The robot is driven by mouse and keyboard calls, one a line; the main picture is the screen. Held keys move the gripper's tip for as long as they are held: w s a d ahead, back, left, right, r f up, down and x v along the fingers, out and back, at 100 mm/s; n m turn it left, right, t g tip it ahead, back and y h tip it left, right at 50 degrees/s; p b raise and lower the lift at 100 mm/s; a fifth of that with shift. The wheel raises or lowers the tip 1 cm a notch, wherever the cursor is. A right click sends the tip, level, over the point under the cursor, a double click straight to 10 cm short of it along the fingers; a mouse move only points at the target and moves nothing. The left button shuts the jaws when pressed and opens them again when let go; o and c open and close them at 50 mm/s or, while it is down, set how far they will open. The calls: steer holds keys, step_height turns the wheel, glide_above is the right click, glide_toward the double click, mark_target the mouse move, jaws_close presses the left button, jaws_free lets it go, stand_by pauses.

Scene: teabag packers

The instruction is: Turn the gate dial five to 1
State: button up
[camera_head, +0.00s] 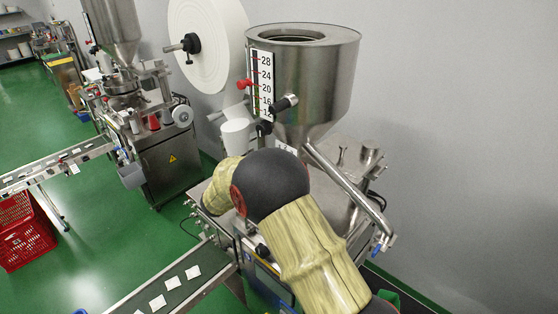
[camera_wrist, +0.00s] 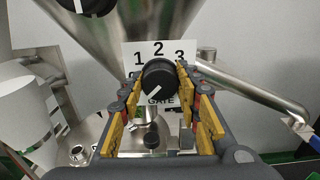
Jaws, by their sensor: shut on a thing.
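The gate dial (camera_wrist: 160,80) is a round black knob with a white pointer line, in front of a white plate (camera_wrist: 131,52) marked 1, 2 and 3, with GATE below. The pointer line slants to the lower left, away from the 1. A figure left of the knob is partly hidden, and the plate's right side is covered by a finger. My gripper (camera_wrist: 161,84), with yellow-padded fingers, is shut on the dial from both sides. In the head view my arm hides the gripper and the dial.
The steel hopper (camera_head: 318,75) rises above the dial, with a scale (camera_head: 262,85) and another black knob (camera_head: 285,103). A slanted steel tube (camera_head: 345,185) runs at the right. A conveyor (camera_head: 185,284) with white teabags lies at lower left. A second machine (camera_head: 165,135) stands behind.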

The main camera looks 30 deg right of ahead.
steer(key=o, duration=1.1)
steer(key=shift+o, duration=0.3)
steer(key=v, duration=1.2)
